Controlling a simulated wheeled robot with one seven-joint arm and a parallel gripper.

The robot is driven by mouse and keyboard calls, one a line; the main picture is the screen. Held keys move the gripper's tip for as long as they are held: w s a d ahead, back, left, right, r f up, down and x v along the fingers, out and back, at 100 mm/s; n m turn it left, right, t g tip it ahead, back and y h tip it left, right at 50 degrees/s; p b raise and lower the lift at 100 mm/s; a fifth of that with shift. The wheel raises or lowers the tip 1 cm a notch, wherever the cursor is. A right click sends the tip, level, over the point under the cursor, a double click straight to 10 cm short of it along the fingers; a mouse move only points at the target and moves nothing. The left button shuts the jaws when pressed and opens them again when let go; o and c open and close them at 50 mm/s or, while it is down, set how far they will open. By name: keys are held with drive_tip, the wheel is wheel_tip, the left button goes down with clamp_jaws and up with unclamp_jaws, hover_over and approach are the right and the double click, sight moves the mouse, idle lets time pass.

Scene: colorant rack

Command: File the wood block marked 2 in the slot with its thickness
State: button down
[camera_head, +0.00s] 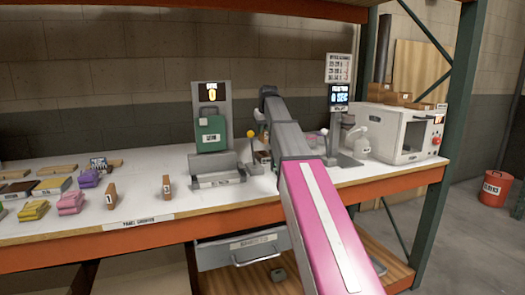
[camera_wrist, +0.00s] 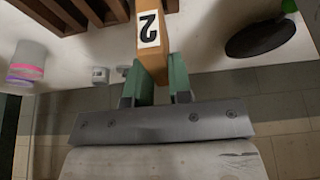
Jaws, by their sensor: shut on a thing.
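The wood block marked 2 (camera_wrist: 149,30) is in the wrist view, a light brown block with a white label whose numeral appears upside down. My gripper (camera_wrist: 160,78) is shut on it, with a green finger on each side. A brown wooden rack with slots (camera_wrist: 75,14) shows at the upper left of the wrist view. The block is beside this rack in the picture; its far end is cut off by the frame. In the head view my arm hides the gripper and most of what is around it. Blocks marked 1 (camera_head: 111,195) and 3 (camera_head: 167,187) stand on the bench at the left.
A green machine with a display (camera_head: 211,130) stands left of my arm. Pink and yellow stacks (camera_head: 70,203) lie at the left.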

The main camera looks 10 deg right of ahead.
wheel_tip(320, 180, down, 8)
drive_tip(key=shift+f, duration=0.1)
idle(0.4)
drive_tip(key=c, duration=1)
unclamp_jaws()
drive_tip(key=shift+c, duration=0.2)
drive_tip(key=v, duration=1.2)
